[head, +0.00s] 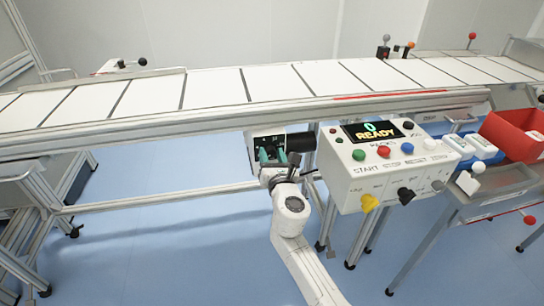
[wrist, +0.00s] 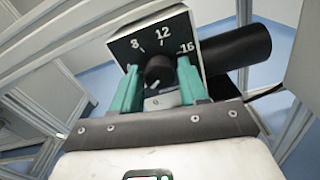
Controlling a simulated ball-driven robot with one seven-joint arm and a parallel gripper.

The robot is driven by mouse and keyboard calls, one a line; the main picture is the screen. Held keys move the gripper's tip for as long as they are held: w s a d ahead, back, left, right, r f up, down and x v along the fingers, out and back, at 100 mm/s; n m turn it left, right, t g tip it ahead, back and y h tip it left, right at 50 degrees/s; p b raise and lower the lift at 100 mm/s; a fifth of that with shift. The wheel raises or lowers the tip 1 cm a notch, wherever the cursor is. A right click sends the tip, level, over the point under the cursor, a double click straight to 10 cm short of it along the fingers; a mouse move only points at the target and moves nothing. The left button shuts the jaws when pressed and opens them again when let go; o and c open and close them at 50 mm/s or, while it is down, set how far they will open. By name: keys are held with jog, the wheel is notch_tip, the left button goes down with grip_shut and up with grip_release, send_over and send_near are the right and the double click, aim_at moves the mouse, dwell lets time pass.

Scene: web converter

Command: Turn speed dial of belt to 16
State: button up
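The belt's speed dial is a black round knob (wrist: 158,71) on a dark plate (wrist: 124,48) marked 8, 12 and 16 in white. In the wrist view, my gripper (wrist: 158,76) has its two green fingers apart, one on each side of the knob. Whether they touch it is not clear. A small pale mark shows low on the knob, but the exact setting cannot be read. In the head view, my gripper (head: 271,155) is at the dial box (head: 266,141) under the belt's front rail; the knob is hidden there.
The white belt (head: 215,87) runs above the dial. A black cylinder (wrist: 236,46) sticks out right of the dial box. The control panel (head: 385,165) with buttons and a READY display is close on the right. A red bin (head: 512,136) stands farther right.

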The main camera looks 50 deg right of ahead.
jog(key=c, duration=0.7)
jog(key=shift+c, duration=0.2)
